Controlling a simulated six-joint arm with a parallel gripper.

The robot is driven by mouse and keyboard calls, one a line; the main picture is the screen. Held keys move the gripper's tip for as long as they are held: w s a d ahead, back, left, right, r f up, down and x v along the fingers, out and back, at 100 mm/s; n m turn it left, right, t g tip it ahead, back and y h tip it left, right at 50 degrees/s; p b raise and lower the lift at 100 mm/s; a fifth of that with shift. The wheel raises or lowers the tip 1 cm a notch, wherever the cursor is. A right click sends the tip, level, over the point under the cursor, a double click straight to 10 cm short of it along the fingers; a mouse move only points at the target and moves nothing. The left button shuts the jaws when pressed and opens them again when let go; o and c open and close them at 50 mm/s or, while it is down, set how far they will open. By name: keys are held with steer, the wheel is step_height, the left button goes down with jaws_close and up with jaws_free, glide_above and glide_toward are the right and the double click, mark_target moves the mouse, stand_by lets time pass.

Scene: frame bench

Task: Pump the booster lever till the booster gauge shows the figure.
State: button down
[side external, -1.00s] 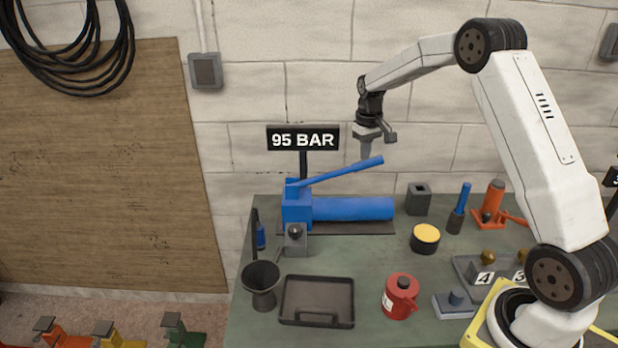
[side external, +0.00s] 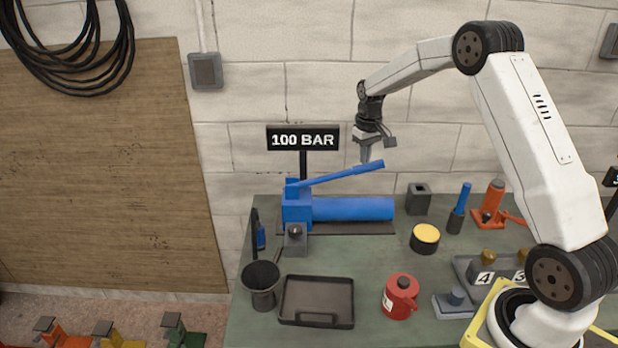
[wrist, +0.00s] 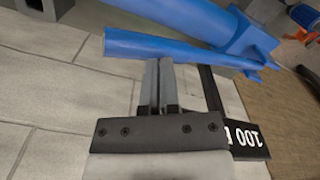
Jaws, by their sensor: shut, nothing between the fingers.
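The blue booster pump (side external: 352,209) lies at the back of the bench. Its blue lever (side external: 340,175) slants up to the right from the pump's block. The black gauge sign (side external: 303,138) on a post behind it reads 100 BAR. My gripper (side external: 366,160) is shut and empty, pointing down at the lever's outer end. In the wrist view the closed fingers (wrist: 160,62) reach the edge of the lever (wrist: 165,48); I cannot tell whether they touch it. The sign (wrist: 240,138) shows partly there, upside down.
A black funnel (side external: 261,284), an empty dark tray (side external: 316,318), a red can (side external: 400,297) and a yellow-topped tin (side external: 425,238) stand in front of the pump. A grey square socket (side external: 418,199) and an orange jack (side external: 492,204) stand to its right.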

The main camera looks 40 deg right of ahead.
steer(key=shift+f, duration=3.1)
steer(key=shift+r, duration=3.65)
